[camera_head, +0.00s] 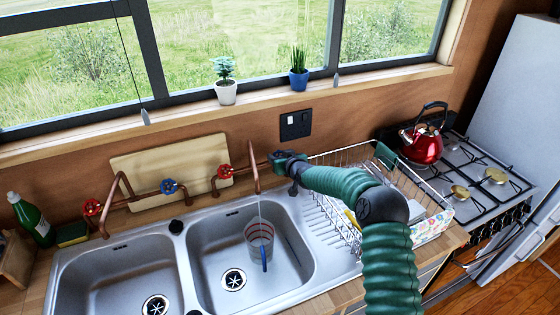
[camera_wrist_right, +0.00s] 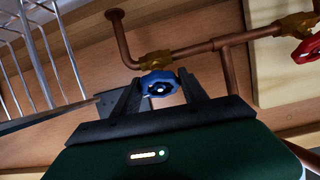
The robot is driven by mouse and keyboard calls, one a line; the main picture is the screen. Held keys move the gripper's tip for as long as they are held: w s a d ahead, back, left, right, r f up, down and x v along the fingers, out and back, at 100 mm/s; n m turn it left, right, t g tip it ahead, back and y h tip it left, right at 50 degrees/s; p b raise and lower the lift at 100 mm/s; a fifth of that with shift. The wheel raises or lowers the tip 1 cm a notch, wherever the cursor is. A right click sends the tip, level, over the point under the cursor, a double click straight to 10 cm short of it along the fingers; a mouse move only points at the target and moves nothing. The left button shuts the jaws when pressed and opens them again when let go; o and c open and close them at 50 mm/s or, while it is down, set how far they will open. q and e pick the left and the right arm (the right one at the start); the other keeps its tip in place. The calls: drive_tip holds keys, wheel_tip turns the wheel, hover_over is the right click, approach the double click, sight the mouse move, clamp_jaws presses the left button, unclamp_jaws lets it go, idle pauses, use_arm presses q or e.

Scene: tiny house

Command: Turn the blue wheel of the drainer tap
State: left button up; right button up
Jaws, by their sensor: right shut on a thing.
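My right gripper (camera_head: 283,162) reaches the right end of the copper pipework, beside the dish drainer (camera_head: 340,160). In the right wrist view, the blue wheel (camera_wrist_right: 160,88) sits between the two dark fingers of this gripper (camera_wrist_right: 158,92), which is shut on it. The copper pipe (camera_wrist_right: 200,48) and a brass valve body lie just behind the wheel. In the head view the gripper hides this wheel. Another blue wheel (camera_head: 169,187) sits further left, between two red wheels (camera_head: 92,207) (camera_head: 225,172). My left gripper is out of view.
A copper spout (camera_head: 253,155) runs a thin stream into a clear striped cup (camera_head: 259,240) in the right sink basin (camera_head: 215,265). A red kettle (camera_head: 422,146) stands on the stove at the right. Two potted plants stand on the windowsill. A green bottle (camera_head: 32,220) is far left.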

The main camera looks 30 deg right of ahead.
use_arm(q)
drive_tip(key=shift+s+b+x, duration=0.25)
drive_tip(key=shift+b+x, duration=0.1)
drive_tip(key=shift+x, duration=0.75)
use_arm(e)
drive_tip(key=shift+d+f+n+y, duration=0.1)
drive_tip(key=shift+f+n+y, duration=0.15)
drive_tip(key=shift+n+y, duration=0.25)
drive_tip(key=shift+r+n, duration=0.2)
drive_tip(key=shift+n, duration=0.4)
use_arm(q)
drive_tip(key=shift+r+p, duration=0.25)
drive_tip(key=shift+p, duration=0.05)
use_arm(e)
drive_tip(key=shift+r+n+y, duration=0.1)
drive_tip(key=shift+n+y, duration=0.5)
drive_tip(key=shift+n, duration=0.1)
drive_tip(key=o, duration=0.9)
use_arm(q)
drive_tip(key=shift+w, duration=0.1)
use_arm(e)
drive_tip(key=shift+o, duration=0.9)
drive_tip(key=shift+w, duration=0.15)
